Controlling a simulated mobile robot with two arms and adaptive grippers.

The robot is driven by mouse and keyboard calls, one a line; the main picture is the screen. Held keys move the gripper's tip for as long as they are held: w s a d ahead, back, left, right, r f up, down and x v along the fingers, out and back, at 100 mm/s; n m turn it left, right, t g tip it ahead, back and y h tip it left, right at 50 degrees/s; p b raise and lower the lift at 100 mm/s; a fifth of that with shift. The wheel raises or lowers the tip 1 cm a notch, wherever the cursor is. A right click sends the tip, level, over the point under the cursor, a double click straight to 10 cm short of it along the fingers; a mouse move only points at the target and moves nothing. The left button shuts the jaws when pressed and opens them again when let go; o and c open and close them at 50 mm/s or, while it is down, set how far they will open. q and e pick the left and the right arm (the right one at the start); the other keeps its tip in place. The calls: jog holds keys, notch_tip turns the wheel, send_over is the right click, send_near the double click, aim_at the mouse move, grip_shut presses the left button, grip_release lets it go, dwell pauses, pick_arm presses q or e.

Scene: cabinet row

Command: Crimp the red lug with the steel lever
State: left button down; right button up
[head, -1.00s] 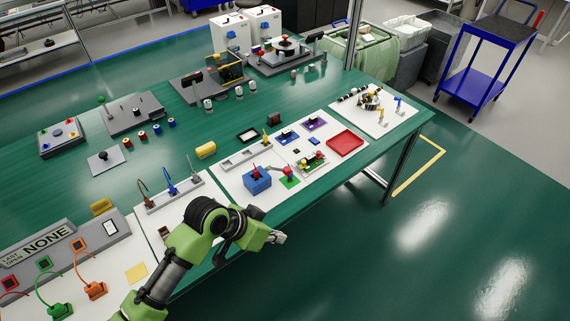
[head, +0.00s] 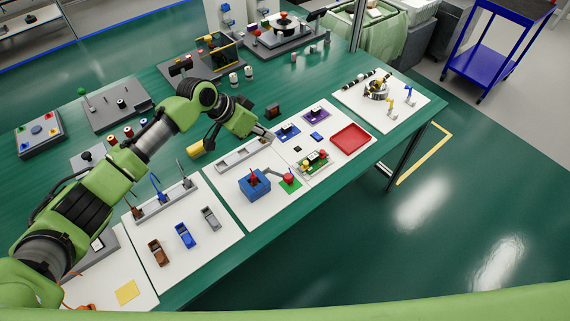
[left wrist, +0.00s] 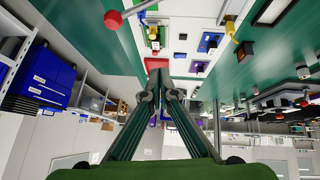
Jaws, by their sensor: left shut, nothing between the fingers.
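A grey steel lever (head: 187,182) stands upright at the right end of a grey rail (head: 168,203), beside a blue lever (head: 158,186). In front lie a brown, a blue and a grey block-like tool (head: 209,217). My left gripper (head: 268,135) is shut and empty, above the far edge of the middle white board, well to the right of the levers. Its closed fingers (left wrist: 158,78) fill the middle of the left wrist view. My right gripper is not in view.
A long grey holder (head: 243,154) lies below my left gripper. A red tray (head: 351,138) and small blue and purple parts are to the right. My left arm covers much of the table's left side.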

pick_arm(q)
jog(key=b, duration=0.2)
send_over(281, 176)
jog(key=w, duration=0.1)
jog(key=f, duration=0.6)
jog(key=shift+a, duration=0.4)
jog(key=shift+s+d+f, duration=0.2)
jog(key=shift+f, duration=0.15)
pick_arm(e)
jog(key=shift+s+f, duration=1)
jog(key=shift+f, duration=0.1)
pick_arm(q)
jog(key=shift+f, duration=0.1)
jog(key=shift+s+d+f, duration=0.2)
jog(key=shift+s+f, duration=0.05)
jog(key=shift+f, duration=0.05)
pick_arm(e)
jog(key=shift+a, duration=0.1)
